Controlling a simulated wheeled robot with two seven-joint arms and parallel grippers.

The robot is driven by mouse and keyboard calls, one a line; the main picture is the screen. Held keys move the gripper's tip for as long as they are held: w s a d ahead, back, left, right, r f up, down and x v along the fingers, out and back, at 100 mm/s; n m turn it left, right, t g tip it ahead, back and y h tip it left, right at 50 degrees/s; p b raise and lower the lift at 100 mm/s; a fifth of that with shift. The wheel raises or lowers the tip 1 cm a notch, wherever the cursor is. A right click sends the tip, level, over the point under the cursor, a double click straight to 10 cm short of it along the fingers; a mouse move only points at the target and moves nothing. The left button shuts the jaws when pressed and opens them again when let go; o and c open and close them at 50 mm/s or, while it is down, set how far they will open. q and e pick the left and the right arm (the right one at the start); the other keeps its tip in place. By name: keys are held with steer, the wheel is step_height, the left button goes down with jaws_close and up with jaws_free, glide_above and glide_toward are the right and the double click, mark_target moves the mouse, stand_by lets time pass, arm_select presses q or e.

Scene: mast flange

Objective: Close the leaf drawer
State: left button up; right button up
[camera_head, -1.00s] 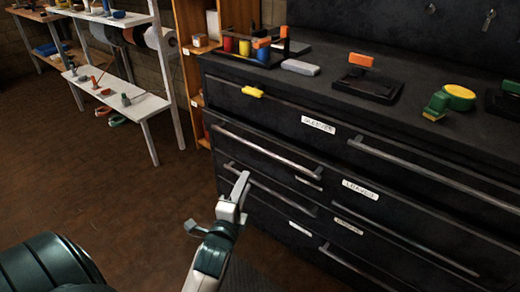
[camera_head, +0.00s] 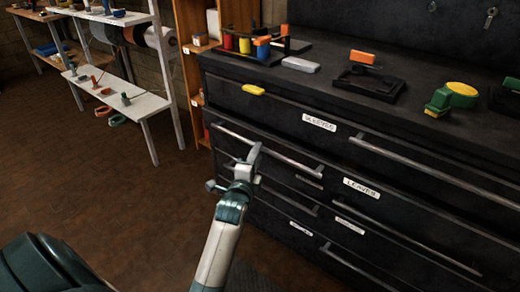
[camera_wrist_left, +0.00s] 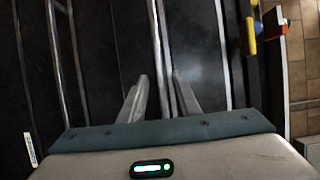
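The dark drawer cabinet (camera_head: 285,105) has long metal bar handles and white labels. One label (camera_head: 361,188) reads like "LEAVES", on a front below the one labelled "SLEEVES" (camera_head: 319,122). I cannot tell clearly how far the leaf drawer stands out. My left gripper (camera_head: 248,158) is in front of the cabinet's left part, near the upper left bar handle (camera_head: 285,153). In the left wrist view, the left gripper (camera_wrist_left: 160,90) has its fingers apart, with a bar (camera_wrist_left: 157,50) running between them in the picture; contact cannot be told. My right gripper is not in view.
A white shelf rack (camera_head: 137,103) stands at the left. The floor (camera_head: 100,190) between is clear.

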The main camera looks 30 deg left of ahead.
arm_select(q)
steer(key=shift+x, duration=2.05)
jaws_close()
